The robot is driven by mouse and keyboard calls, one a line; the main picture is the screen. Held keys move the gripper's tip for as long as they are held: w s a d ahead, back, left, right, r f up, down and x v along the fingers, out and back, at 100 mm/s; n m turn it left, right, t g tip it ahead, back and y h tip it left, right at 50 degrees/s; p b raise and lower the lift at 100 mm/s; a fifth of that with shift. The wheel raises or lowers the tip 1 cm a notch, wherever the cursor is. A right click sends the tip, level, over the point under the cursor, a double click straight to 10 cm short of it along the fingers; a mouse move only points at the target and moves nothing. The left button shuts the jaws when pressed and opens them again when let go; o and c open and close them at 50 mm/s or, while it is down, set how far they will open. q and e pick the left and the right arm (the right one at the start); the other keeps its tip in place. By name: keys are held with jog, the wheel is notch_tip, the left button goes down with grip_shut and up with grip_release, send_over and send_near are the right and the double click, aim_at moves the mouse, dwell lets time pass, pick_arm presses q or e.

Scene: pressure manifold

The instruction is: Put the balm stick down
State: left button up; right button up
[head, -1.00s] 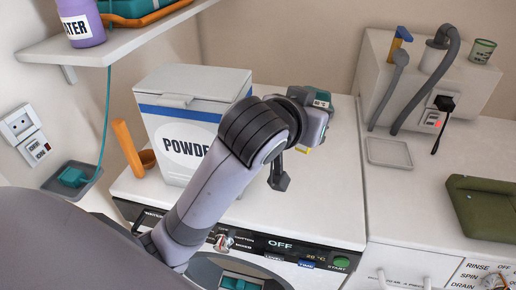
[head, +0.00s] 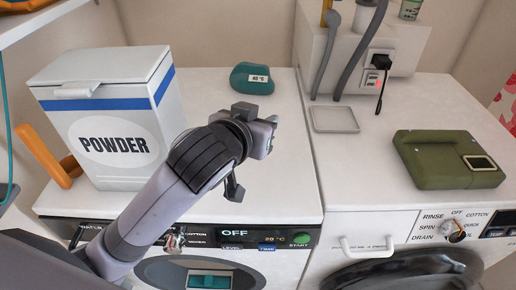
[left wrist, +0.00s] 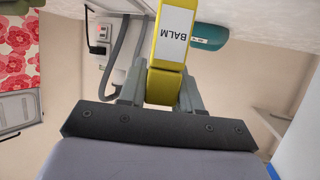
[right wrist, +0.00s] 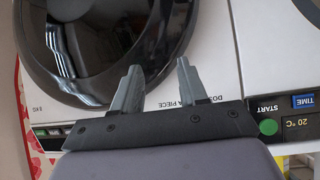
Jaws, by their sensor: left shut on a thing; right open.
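The balm stick (left wrist: 176,40) is yellow with a white label reading BALM. In the left wrist view it stands between the two fingers of my left gripper (left wrist: 161,92), which is shut on it. In the head view my left gripper (head: 270,137) is over the white top of the left machine, in front of the teal 40 °C object. The balm stick is hidden there behind the gripper, and I cannot tell whether it touches the surface. My right gripper (right wrist: 159,72) is open and empty in front of the right machine's dark round door.
A powder box (head: 112,115) and an orange scoop (head: 50,158) are at left. The teal object (head: 250,78) is at the back. A shallow grey tray (head: 335,119) and a green case (head: 448,160) lie on the right machine. The left machine's top is clear at front right.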

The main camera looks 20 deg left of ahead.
pick_arm(q)
jog(key=shift+f+b, duration=0.55)
jog(key=shift+f, duration=2.4)
jog(key=shift+f, duration=0.1)
jog(key=o, duration=1)
